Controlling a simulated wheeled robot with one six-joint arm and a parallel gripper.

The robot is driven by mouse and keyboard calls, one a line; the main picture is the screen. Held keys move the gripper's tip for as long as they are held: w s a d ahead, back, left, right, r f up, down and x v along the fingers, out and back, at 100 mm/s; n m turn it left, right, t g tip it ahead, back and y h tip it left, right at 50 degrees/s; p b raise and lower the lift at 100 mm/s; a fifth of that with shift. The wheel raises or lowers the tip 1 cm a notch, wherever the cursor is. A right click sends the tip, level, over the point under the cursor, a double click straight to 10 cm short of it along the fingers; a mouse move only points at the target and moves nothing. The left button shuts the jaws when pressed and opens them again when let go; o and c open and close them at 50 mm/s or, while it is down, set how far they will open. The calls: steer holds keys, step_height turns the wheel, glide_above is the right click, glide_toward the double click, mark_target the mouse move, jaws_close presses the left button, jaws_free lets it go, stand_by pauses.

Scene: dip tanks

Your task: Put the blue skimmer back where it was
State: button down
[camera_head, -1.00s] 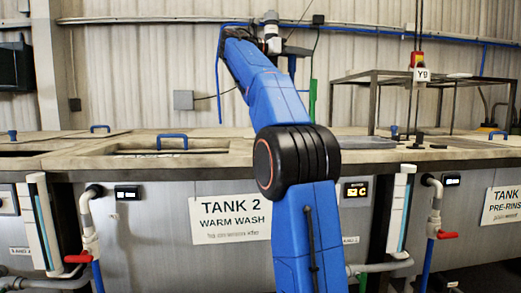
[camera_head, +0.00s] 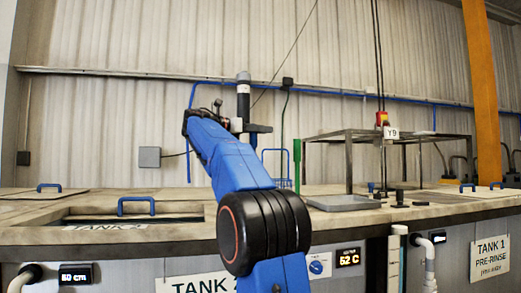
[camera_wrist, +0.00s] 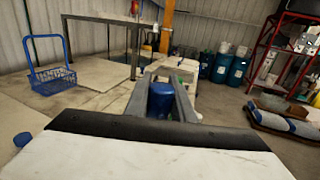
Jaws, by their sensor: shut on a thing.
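My gripper (camera_wrist: 162,92) is shut on a blue cylindrical piece (camera_wrist: 161,101), which shows between the two grey fingers in the wrist view. It looks like the end of the blue skimmer's handle; the rest of the skimmer is hidden. In the head view my gripper (camera_head: 260,128) is small, above the tank tops at the far side, and what it holds cannot be made out clearly. A green upright handle (camera_head: 297,165) stands to the right of it.
A blue wire basket (camera_wrist: 53,79) with a tall handle stands on the tank top; it also shows in the head view (camera_head: 283,183). A metal frame (camera_head: 349,160) stands to the right, beside a grey tray (camera_head: 343,203). An orange post (camera_head: 481,95) rises at right.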

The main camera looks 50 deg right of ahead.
steer(key=shift+f, duration=2.5)
steer(key=c, duration=1.5)
jaws_free()
steer(key=v, duration=1.2)
